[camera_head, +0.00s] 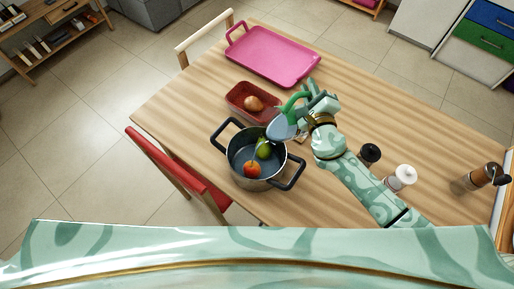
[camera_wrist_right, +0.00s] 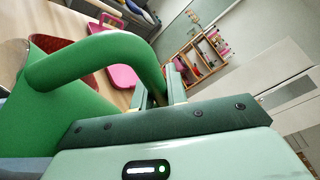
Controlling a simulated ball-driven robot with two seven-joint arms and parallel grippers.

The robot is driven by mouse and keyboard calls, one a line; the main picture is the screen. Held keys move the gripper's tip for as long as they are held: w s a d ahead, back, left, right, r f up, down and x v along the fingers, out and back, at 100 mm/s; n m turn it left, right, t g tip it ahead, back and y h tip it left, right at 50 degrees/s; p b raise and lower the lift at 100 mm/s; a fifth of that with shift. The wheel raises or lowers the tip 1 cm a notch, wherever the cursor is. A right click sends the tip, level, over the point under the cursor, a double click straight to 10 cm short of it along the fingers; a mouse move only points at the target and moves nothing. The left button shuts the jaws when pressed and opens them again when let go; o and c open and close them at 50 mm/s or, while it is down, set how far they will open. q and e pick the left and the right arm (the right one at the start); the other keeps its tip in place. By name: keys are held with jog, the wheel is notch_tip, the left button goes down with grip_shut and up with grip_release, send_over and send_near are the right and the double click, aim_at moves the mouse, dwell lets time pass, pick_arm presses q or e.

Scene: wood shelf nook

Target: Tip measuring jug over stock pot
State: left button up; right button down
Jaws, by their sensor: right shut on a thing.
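The stock pot (camera_head: 243,178) is steel with dark handles and stands on the wooden table. A red-orange fruit and a green fruit show inside it. The measuring jug (camera_head: 281,128) has a grey-blue body and a green handle, and it is tilted above the pot's right rim. My right gripper (camera_head: 306,99) is shut on the jug's green handle. In the right wrist view the green handle (camera_wrist_right: 105,52) fills the left side and runs to the gripper fingers (camera_wrist_right: 160,90). The jug's inside is hidden. My left gripper is not in view.
A red container (camera_head: 232,103) with a brown item sits behind the pot. A pink tray (camera_head: 270,57) lies at the back. A red chair (camera_head: 178,165) is at left.

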jog(key=shift+s+a+r+n, duration=0.15)
jog(key=shift+a+r+n, duration=0.05)
jog(key=shift+a+n, duration=0.1)
dwell(0.4)
jog(key=shift+s+a+r+n+t+b, duration=0.25)
jog(key=shift+s+a+n+t+b, duration=0.25)
jog(key=shift+a+n, duration=0.25)
dwell(1.7)
